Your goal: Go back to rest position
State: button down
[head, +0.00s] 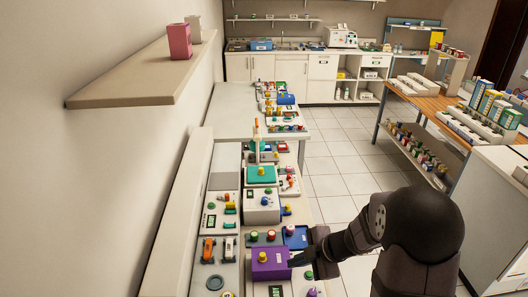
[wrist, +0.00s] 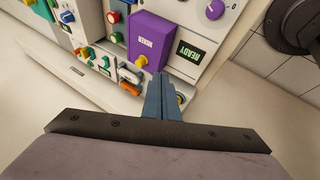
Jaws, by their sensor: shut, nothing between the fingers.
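My gripper (wrist: 161,80) shows in the wrist view with its two blue-grey fingers together and nothing between them. Its fingertips are close to a purple box labelled MIXER (wrist: 153,38) with a yellow knob on it; I cannot tell whether they touch. In the head view the purple box (head: 269,265) stands on the bench at the bottom middle. My gripper (head: 296,262) reaches in from the right beside it, partly hidden by my dark arm.
The bench carries several control panels with coloured knobs, a white box (head: 262,207) and a teal-topped box (head: 261,175). A wall shelf (head: 140,75) hangs at the left. A wooden table (head: 425,100) with racks stands at the right. The tiled floor (head: 335,150) between is clear.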

jog(key=w+d+f+m+t+h, duration=0.15)
jog(key=d+m+h, duration=0.35)
jog(key=d, duration=0.6)
jog(key=s+d+f+m+g+h, duration=0.1)
jog(key=s+d+m+g+h, duration=0.1)
jog(key=s+d+m, duration=0.3)
jog(key=s+d+f+m+g+h, duration=0.2)
jog(key=s+m+g, duration=0.1)
jog(key=s, duration=0.3)
jog(key=s+a+r+m+g+y, duration=0.1)
jog(key=s+a+m+g, duration=0.1)
jog(key=s+a+m, duration=0.3)
jog(key=s+a+r+m+g+y, duration=0.1)
jog(key=s+a+m+g, duration=0.15)
jog(key=s, duration=0.55)
jog(key=w+a+r+t+y, duration=0.1)
jog(key=a+r+t, duration=0.2)
jog(key=a+r, duration=0.2)
jog(key=a, duration=0.3)
jog(key=shift+w+r+n, duration=0.3)
jog(key=shift+r+n, duration=0.05)
